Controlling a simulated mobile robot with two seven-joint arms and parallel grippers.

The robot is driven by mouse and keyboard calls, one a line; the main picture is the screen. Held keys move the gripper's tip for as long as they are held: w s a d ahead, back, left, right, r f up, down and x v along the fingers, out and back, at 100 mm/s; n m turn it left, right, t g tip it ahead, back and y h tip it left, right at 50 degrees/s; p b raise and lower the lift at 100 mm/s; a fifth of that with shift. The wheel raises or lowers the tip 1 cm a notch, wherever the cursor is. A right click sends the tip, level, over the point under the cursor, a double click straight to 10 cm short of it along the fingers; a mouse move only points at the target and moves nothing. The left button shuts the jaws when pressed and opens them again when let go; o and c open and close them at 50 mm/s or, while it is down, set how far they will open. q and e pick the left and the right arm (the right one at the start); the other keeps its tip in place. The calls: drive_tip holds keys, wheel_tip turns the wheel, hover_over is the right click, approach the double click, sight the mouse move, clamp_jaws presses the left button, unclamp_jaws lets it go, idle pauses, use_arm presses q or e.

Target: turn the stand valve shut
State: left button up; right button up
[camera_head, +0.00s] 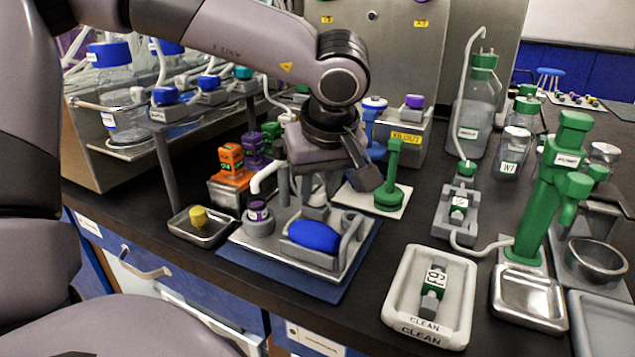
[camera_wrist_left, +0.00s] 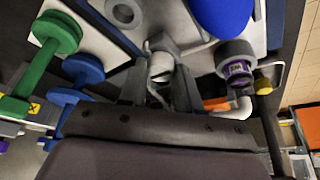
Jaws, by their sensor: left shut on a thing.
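The stand (camera_head: 277,261) is a grey plate on a dark blue mat, with a blue oval piece (camera_head: 314,236) and a small purple-labelled vial (camera_head: 258,211) on it. The stand valve (camera_wrist_left: 161,66) shows in the left wrist view as a pale grey piece between my fingers. My left gripper (camera_wrist_left: 160,82) is shut on it, pointing down over the back of the stand. In the head view my left gripper (camera_head: 316,186) and wrist hide most of the valve. A white bent tube (camera_head: 268,176) stands beside it. The valve's exact angle cannot be told. My right gripper is not in view.
A green post on a white base (camera_head: 389,197) stands close right of the gripper. Orange blocks (camera_head: 231,158) and a metal tray with a yellow piece (camera_head: 201,233) are on the left. A white CLEAN tray (camera_head: 397,307) is at the front right.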

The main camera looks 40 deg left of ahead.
use_arm(q)
drive_tip(key=o, duration=1.1)
drive_tip(key=shift+c, duration=0.2)
drive_tip(key=shift+r, duration=0.1)
drive_tip(key=p+v, duration=0.1)
drive_tip(key=v, duration=0.6)
drive_tip(key=shift+d, duration=0.1)
